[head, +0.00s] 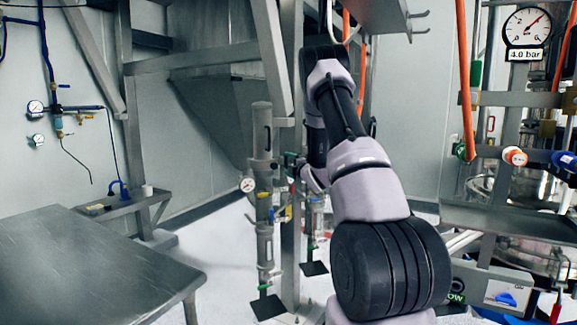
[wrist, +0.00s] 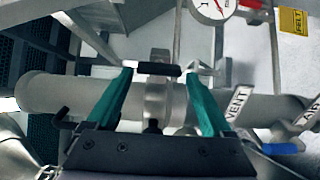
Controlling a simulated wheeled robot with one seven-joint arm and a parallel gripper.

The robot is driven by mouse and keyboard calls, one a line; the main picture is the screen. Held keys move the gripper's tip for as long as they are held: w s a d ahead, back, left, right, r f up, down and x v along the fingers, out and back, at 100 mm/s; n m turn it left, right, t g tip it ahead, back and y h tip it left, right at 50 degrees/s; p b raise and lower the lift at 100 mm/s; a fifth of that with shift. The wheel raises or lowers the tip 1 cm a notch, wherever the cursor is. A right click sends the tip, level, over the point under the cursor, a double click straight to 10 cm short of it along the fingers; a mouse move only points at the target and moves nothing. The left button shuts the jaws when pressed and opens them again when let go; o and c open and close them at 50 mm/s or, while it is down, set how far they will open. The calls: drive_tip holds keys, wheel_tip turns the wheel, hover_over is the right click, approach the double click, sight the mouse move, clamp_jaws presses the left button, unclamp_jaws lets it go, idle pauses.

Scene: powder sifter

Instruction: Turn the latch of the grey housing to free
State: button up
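The grey housing (wrist: 75,95) is a smooth grey tube lying across the wrist view, with a clamp-like collar (wrist: 160,95) at its middle. A black-gripped latch handle (wrist: 157,68) lies across the collar, parallel to the tube. My gripper (wrist: 160,76) has two teal fingers spread apart, one on either side of the collar, with the handle between their tips. The left fingertip overlaps the handle's left end in the picture; I cannot tell if they touch. In the head view the housing looks like an upright grey column (head: 262,135); my arm largely hides my gripper there.
A dial gauge (wrist: 212,8), a VENT tag (wrist: 237,104) and a blue lever (wrist: 284,149) are near the tube. A steel post (head: 290,245) stands beside the column. A metal table (head: 85,265) is at left. Bare floor shows between table and column.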

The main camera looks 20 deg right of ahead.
drive_tip(key=s, duration=1)
drive_tip(key=shift+s+d, duration=0.25)
drive_tip(key=shift+s, duration=0.15)
drive_tip(key=shift+f, duration=0.1)
